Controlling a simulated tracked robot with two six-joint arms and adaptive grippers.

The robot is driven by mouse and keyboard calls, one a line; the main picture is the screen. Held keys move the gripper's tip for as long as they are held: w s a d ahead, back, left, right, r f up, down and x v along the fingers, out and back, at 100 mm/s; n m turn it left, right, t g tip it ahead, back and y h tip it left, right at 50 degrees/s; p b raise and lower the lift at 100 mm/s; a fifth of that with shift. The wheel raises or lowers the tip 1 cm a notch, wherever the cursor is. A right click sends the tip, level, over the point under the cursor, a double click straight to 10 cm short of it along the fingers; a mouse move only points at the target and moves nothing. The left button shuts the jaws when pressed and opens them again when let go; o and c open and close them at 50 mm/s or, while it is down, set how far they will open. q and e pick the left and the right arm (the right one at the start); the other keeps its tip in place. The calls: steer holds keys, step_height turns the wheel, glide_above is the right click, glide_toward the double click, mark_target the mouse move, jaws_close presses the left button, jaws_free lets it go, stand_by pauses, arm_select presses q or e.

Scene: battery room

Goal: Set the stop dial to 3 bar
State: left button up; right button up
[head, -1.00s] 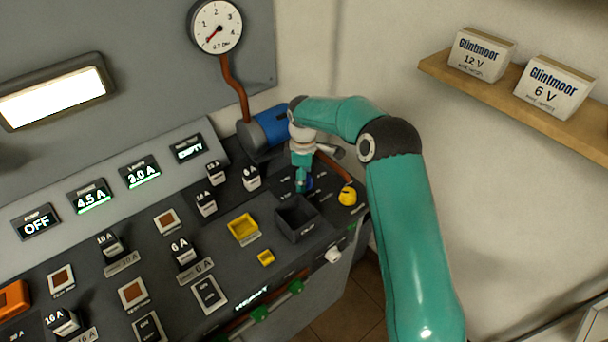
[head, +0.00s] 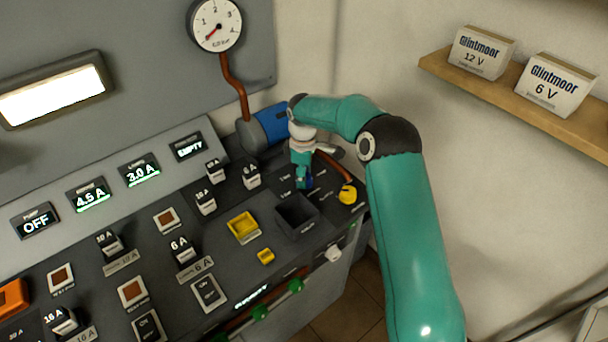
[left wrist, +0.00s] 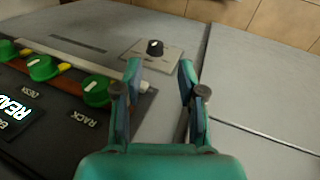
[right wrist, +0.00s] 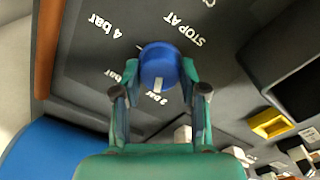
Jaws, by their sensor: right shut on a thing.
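The stop dial (right wrist: 158,62) is a round blue knob with a white mark, beside the words STOP AT in the right wrist view. Its mark points down the picture, towards the 2 bar label (right wrist: 153,97). The 4 bar label (right wrist: 103,25) is at upper left; another bar label is partly hidden by a finger. My right gripper (right wrist: 160,68) has its fingers against both sides of the dial; in the head view the gripper (head: 303,182) is low over the panel's right end. My left gripper (left wrist: 160,68) is open and empty, away from this dial.
A pressure gauge (head: 216,26) has its red needle low, near zero. The pump display (head: 36,222) reads OFF. A dark open bin (head: 296,218) and a yellow knob (head: 347,195) stand close to my right gripper. A small black knob (left wrist: 155,47) is beyond my left fingers.

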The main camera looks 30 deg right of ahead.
steer(key=m+b, duration=0.1)
steer(key=m, duration=0.1)
steer(key=shift+w+m, duration=0.1)
steer(key=shift+m, duration=0.3)
steer(key=m, duration=0.2)
steer(key=shift+d+m+b, duration=0.1)
steer(key=shift+m+b, duration=0.2)
steer(key=shift+b, duration=0.1)
steer(key=m, duration=0.5)
steer(key=shift+r+m+b, duration=0.1)
steer(key=shift+m+b, duration=0.2)
steer(key=shift+b, duration=0.1)
steer(key=o, duration=1.1)
steer(key=shift+o, duration=0.2)
step_height(320, 180, up, 12)
steer(key=shift+a, duration=0.2)
